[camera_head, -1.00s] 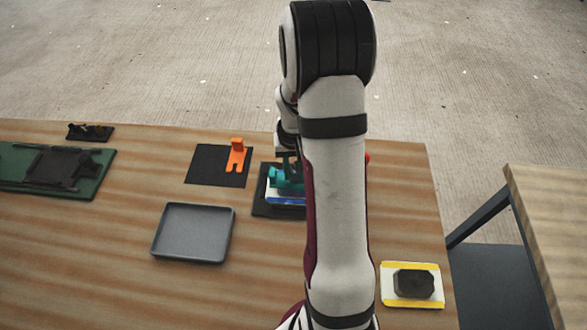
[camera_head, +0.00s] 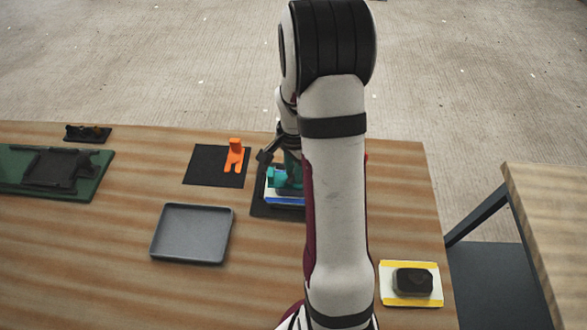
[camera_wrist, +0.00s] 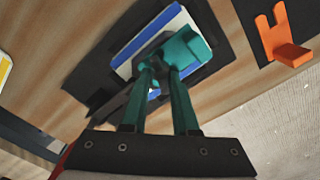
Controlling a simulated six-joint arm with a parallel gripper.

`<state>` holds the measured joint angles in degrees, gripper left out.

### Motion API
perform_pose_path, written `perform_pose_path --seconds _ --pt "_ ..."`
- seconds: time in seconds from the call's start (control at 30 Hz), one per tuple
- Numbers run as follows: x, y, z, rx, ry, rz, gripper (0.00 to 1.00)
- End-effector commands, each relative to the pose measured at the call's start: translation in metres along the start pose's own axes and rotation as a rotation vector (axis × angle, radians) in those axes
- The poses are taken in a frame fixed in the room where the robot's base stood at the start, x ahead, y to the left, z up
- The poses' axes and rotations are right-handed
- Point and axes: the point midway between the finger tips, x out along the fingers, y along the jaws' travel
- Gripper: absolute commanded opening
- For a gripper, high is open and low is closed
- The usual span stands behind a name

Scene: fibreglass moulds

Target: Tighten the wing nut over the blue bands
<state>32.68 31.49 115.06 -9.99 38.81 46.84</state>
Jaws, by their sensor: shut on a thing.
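A white plate with blue bands (camera_wrist: 147,37) lies on a black mat (camera_wrist: 98,62) in the wrist view. It also shows in the head view (camera_head: 284,201), partly behind my arm. A teal piece (camera_wrist: 188,46), which I take for the wing nut, stands over the plate and shows in the head view too (camera_head: 276,179). My gripper (camera_wrist: 160,67) has two green fingers reaching down to it. The fingers are shut on its near part, close together over the plate. The fingers hide the exact contact and any thread below.
An orange bracket (camera_head: 235,156) stands on a black mat left of the plate. A grey tray (camera_head: 192,234) lies nearer. A yellow-banded plate (camera_head: 390,297) bears a dark block (camera_head: 413,282) at the right. A green board (camera_head: 92,183) lies far left. Bare wood lies between these.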

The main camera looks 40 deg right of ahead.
Motion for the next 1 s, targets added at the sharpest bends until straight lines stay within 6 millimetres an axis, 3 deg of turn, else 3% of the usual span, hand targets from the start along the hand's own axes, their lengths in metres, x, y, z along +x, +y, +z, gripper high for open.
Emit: perform_pose_path --seconds 1.0 --pt "0.0004 0.0040 0.0028 0.961 -0.001 0.002 0.00"
